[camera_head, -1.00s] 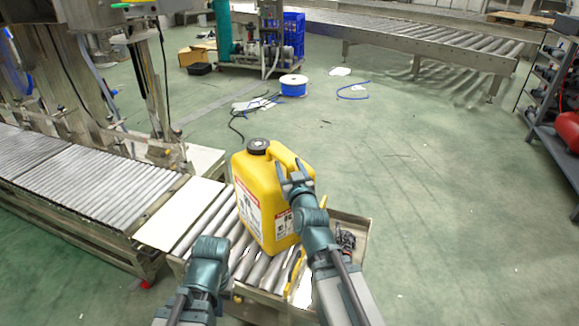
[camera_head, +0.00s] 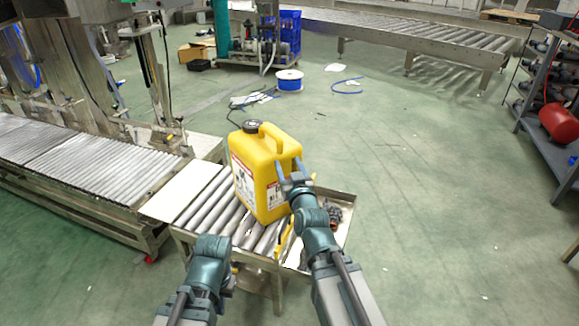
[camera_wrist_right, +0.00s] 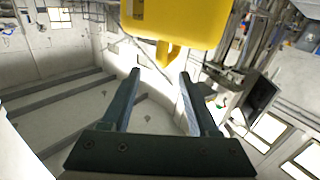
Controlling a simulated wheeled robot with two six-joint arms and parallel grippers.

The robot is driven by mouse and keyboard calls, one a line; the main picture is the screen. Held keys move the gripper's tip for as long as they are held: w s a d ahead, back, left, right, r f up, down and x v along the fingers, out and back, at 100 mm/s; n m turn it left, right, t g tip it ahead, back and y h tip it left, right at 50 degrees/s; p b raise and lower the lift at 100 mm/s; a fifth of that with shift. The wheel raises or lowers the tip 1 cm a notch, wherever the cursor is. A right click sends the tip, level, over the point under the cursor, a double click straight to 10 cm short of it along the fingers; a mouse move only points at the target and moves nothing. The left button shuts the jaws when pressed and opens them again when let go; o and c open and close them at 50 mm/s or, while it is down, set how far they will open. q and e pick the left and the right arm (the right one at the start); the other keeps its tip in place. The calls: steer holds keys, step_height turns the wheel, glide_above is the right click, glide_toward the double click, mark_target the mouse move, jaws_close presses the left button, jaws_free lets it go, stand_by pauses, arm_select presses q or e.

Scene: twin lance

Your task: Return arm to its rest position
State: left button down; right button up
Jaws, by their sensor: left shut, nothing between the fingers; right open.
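A yellow jug (camera_head: 262,178) with a dark cap and white labels stands upright on the short roller table (camera_head: 205,203) in the head view. My right gripper (camera_head: 290,170) is open, in front of the jug's right side, below its top handle. In the right wrist view the jug (camera_wrist_right: 180,18) is at the top edge, and a yellow projecting part lies just beyond the gap between the open fingers (camera_wrist_right: 160,78). Nothing is held between them. My left gripper (camera_head: 229,285) is low in front of the table, empty; its fingertips are hardly visible.
A metal tray (camera_head: 345,212) with small parts adjoins the roller table at its right. A longer roller conveyor (camera_head: 95,165) runs at the left. A grey shelf (camera_head: 545,145) with a red cylinder (camera_head: 560,124) stands at the right. The green floor between is mostly clear.

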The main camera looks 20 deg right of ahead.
steer(key=s+a+f+n+g+y+p, duration=0.1)
steer(key=s+a+f+n+g, duration=0.1)
steer(key=s+a+f+g, duration=0.35)
steer(key=s+a+f+n+g+y+p, duration=0.15)
steer(key=a+f+g, duration=0.25)
steer(key=a+f, duration=0.4)
steer(key=s+f+g+h+p, duration=0.1)
steer(key=s+f+g+h, duration=0.3)
steer(key=s+g, duration=0.9)
steer(key=s+r+t+p, duration=0.2)
steer(key=r+p, duration=1.6)
steer(key=p, duration=0.1)
steer(key=s+r+t+p, duration=0.2)
steer(key=r+p, duration=1.7)
steer(key=shift+s+d+y, duration=0.35)
steer(key=shift+d, duration=0.1)
